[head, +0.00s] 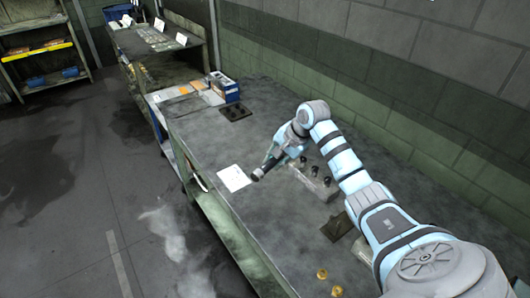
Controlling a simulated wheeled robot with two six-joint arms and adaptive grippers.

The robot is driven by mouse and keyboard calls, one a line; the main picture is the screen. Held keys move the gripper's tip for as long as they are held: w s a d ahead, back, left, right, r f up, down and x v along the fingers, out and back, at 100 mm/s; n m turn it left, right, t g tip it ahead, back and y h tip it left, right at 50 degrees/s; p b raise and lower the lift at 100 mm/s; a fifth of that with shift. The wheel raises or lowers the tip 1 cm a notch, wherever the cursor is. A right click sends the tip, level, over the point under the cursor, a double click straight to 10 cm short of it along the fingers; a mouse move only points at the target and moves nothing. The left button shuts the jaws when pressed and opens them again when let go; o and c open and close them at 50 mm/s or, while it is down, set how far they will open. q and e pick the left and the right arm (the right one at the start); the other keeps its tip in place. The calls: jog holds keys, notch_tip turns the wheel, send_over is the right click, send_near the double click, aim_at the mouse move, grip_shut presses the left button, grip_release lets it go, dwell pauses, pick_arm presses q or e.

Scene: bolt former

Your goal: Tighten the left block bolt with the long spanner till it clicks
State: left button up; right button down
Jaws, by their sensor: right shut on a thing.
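A grey metal block (319,184) sits on the bench with a short row of black bolts (315,171) on its top. My right arm reaches in from the right over the bench. My right gripper (276,159) is beside the left end of the block, shut on a dark bar that I take to be the long spanner (258,173). One end of the bar sticks out to the lower left. The spanner's other end and its fit on the left bolt are hidden by the gripper. My left gripper is not in view.
A white sheet (233,178) lies left of the gripper. A dark plate (337,226) and brass-coloured parts (322,274) lie nearer. A dark holder (235,112) and a blue box (225,87) stand farther back. A block wall runs along the right.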

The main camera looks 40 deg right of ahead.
jog(key=shift+s+f, duration=0.2)
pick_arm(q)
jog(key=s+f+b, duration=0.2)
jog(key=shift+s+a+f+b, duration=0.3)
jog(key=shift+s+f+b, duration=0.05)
pick_arm(e)
jog(key=s+f, duration=0.2)
jog(key=shift+a+f, duration=0.35)
jog(key=shift+w, duration=0.15)
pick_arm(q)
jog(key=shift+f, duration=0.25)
pick_arm(e)
jog(key=shift+w+d, duration=0.1)
pick_arm(q)
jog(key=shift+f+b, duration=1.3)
jog(key=shift+b, duration=0.25)
pick_arm(e)
jog(key=shift+f, duration=1.5)
jog(key=shift+w, duration=0.2)
